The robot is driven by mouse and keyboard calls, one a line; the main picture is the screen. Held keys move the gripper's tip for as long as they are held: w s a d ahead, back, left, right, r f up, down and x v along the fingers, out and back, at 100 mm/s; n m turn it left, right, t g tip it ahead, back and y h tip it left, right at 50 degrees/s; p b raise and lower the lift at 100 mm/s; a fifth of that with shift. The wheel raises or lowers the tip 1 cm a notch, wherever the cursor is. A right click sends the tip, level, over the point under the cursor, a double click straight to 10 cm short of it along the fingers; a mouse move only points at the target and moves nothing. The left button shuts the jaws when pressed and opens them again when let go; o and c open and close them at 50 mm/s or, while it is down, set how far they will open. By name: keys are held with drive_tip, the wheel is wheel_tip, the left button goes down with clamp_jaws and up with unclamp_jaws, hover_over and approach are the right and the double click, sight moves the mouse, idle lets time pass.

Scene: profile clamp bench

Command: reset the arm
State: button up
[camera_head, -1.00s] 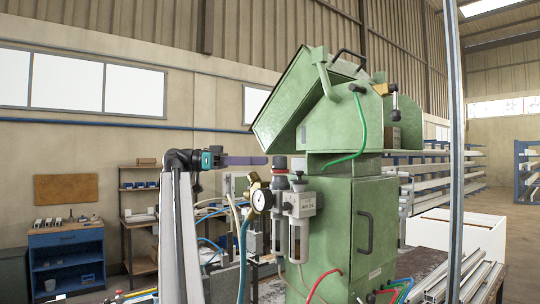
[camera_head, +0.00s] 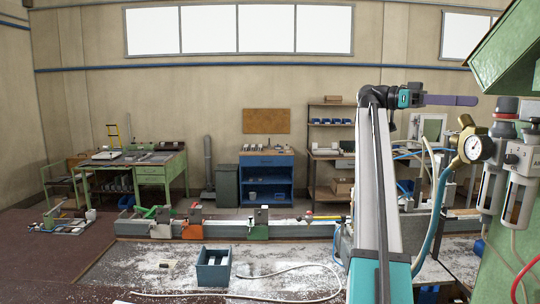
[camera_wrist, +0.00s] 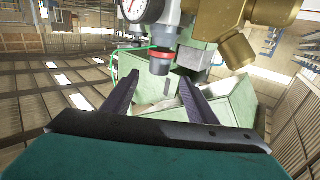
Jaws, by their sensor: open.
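My gripper (camera_head: 452,100) is at the upper right in the head view, raised at the end of my arm and seen side-on, pointing right. In the wrist view my gripper (camera_wrist: 156,90) shows two dark fingers standing well apart with nothing between them. Beyond the fingers is the green machine (camera_wrist: 222,100), which also shows at the right edge of the head view (camera_head: 510,50). A pressure gauge (camera_wrist: 143,8) and a brass fitting (camera_wrist: 225,25) lie close ahead at the top of the wrist view.
The gauge (camera_head: 473,149) and air filter units (camera_head: 520,185) hang right of my arm. A long clamp bench with an orange clamp (camera_head: 192,222) and a blue-grey box (camera_head: 213,268) lies left of it. A blue cabinet (camera_head: 265,178) and a green workbench (camera_head: 152,174) stand behind.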

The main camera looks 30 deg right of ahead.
sight(510, 103)
drive_tip(key=b+x, duration=0.4)
drive_tip(key=x, duration=0.4)
drive_tip(key=shift+s+d+f+b, duration=0.1)
drive_tip(key=shift+s+f+b, duration=0.05)
drive_tip(key=shift+s+b, duration=0.15)
drive_tip(key=shift+x, duration=0.75)
drive_tip(key=shift+w, duration=0.1)
